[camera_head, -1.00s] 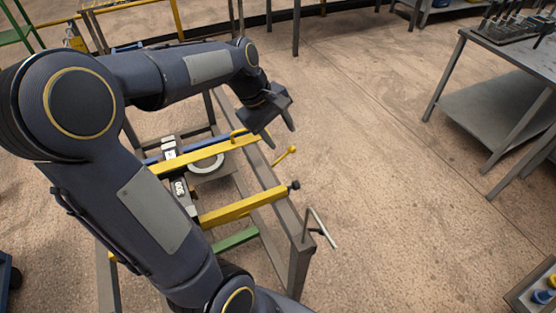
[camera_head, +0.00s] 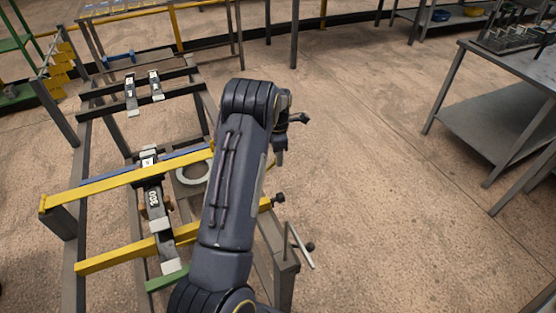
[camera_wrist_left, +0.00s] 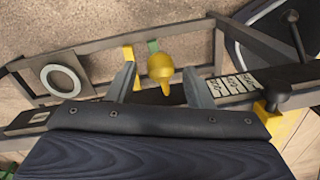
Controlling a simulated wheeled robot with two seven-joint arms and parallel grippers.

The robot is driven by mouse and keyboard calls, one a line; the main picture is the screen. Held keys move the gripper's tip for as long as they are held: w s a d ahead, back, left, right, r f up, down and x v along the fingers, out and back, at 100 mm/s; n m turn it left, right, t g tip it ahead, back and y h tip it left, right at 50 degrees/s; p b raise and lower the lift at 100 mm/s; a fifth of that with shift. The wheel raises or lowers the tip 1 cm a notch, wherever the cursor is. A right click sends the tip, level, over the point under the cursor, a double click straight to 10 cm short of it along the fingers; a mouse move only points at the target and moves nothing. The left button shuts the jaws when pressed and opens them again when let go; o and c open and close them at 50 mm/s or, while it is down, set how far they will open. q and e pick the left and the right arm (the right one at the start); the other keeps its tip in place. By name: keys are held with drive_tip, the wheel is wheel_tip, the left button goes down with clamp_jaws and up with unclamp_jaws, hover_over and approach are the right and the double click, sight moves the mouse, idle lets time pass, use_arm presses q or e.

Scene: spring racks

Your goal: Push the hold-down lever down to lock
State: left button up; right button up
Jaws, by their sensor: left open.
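The hold-down lever's yellow knob (camera_wrist_left: 160,66) shows in the left wrist view, between the two spread fingers of my left gripper (camera_wrist_left: 160,78). I cannot tell whether either finger touches it. In the head view my left gripper (camera_head: 283,145) hangs at the right side of the rack, fingers pointing down and partly hidden behind my forearm. The forearm also hides most of the lever there. The yellow rack bars (camera_head: 120,182) run across to the lever's side. My right gripper is not in view.
A dark part marked 300 (camera_head: 153,200) lies across the rack, beside a pale ring (camera_head: 192,173). Black knobs (camera_head: 279,198) and a grey rod (camera_head: 301,246) stick out at the rack's right end. The floor to the right is open, up to a grey table (camera_head: 500,105).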

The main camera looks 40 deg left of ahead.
sight(271, 166)
use_arm(q)
drive_tip(key=shift+f, duration=1.5)
clamp_jaws()
